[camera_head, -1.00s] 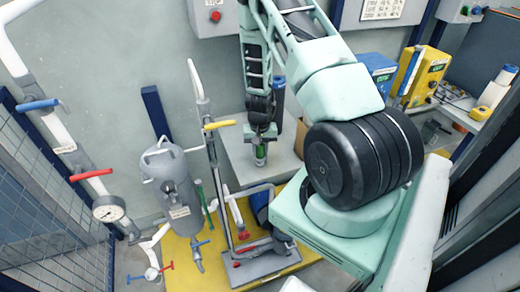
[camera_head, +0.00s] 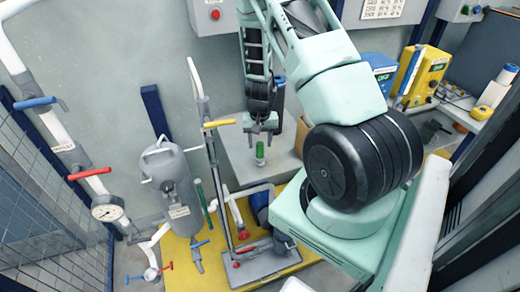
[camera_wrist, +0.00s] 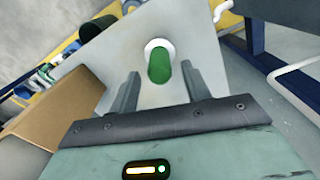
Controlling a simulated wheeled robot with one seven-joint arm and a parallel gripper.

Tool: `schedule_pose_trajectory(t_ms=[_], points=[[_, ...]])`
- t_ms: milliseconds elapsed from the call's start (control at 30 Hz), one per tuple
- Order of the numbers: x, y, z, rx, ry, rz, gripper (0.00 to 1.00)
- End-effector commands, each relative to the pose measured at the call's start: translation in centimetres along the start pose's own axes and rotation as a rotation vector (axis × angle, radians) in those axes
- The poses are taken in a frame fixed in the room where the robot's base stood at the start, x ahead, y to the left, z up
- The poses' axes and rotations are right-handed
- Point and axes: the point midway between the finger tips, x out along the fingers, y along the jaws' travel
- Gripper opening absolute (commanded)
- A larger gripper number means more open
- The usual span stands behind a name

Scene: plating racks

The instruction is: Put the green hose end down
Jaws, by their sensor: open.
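The green hose end (camera_head: 260,153) stands upright on the grey-white table top (camera_head: 240,170), beside the wall. In the wrist view the green hose end (camera_wrist: 160,66) shows from above, with a whitish ring round its far end. My gripper (camera_head: 263,129) is open and points down just above it. In the wrist view the two fingers of my gripper (camera_wrist: 160,88) stand apart on either side of the hose end, with visible gaps. Nothing is held between them.
A cardboard box (camera_wrist: 50,112) stands left of the gripper in the wrist view. A grey tank (camera_head: 175,190) and pipes with a yellow handle (camera_head: 219,124) stand left of the table. A yellow device (camera_head: 425,72) is on the right bench.

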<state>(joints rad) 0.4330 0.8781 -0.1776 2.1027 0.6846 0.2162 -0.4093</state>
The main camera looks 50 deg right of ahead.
Motion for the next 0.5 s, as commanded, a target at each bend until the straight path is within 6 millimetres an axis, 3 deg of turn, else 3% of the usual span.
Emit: schedule_pose_trajectory(t_ms=[200,500], points=[[-4.5,-0.1,-0.1,-0.002,0.006,-0.002,0.48],[-7.7,0.0,0.0,0.001,0.001,-0.001,0.48]])
